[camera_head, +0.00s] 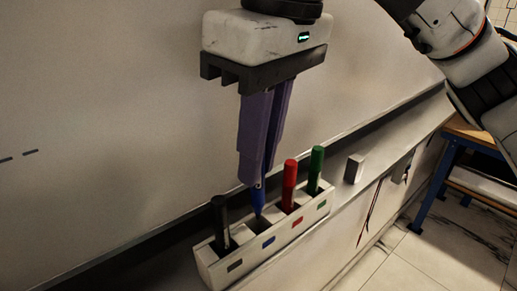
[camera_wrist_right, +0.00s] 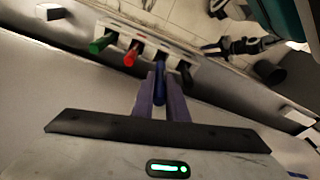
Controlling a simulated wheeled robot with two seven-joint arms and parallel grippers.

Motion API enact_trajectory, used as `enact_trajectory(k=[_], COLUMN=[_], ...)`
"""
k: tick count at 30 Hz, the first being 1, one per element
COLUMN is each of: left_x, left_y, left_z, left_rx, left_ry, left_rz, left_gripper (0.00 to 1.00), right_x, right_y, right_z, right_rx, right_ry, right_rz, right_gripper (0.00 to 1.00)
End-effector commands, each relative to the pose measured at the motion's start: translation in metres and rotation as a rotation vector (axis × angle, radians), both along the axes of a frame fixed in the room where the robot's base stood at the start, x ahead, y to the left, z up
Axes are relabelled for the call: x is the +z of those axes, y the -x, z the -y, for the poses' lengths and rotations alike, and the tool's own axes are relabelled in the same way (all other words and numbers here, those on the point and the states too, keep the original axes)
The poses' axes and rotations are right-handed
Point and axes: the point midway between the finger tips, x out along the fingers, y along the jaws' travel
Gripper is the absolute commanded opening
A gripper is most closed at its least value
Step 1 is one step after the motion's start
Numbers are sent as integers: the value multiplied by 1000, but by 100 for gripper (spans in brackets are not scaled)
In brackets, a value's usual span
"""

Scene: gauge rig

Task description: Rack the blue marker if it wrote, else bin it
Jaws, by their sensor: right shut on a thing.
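My right gripper (camera_head: 252,182) is shut on the blue marker (camera_head: 258,200) and holds it upright, tip down, over the white marker rack (camera_head: 283,247). The marker's lower end is at the mouth of the slot with the blue label; I cannot tell if it is inside. The wrist view also shows the blue marker (camera_wrist_right: 160,88) between the fingers. A black marker (camera_head: 221,222), a red marker (camera_head: 290,185) and a green marker (camera_head: 316,170) stand in the other slots. Short dark blue dashes (camera_head: 18,156) show on the whiteboard (camera_head: 110,110).
The rack stands on a ledge below the whiteboard. A small grey block (camera_head: 354,168) sits on the ledge, right of the rack. A blue-legged table (camera_head: 455,150) stands at the right. A dark round object (camera_wrist_right: 270,72) is on the floor side in the wrist view.

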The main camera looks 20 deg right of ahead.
Motion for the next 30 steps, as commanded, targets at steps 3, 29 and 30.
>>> enact_trajectory(k=[3, 29, 30], left_x=[-4, -22, -23], left_y=[0, 0, 0], left_z=[0, 0, 0], left_rx=[0, 0, 0], left_ry=[0, 0, 0], left_rz=[-1, 0, 0], left_gripper=[31, 31, 31], right_x=[-5, -31, -32], right_y=[0, 0, 0], right_z=[0, 0, 0], right_rx=[0, -1, -1], right_ry=[0, -1, -1], right_rz=[0, 1, 1], right_gripper=[0, 0, 0])
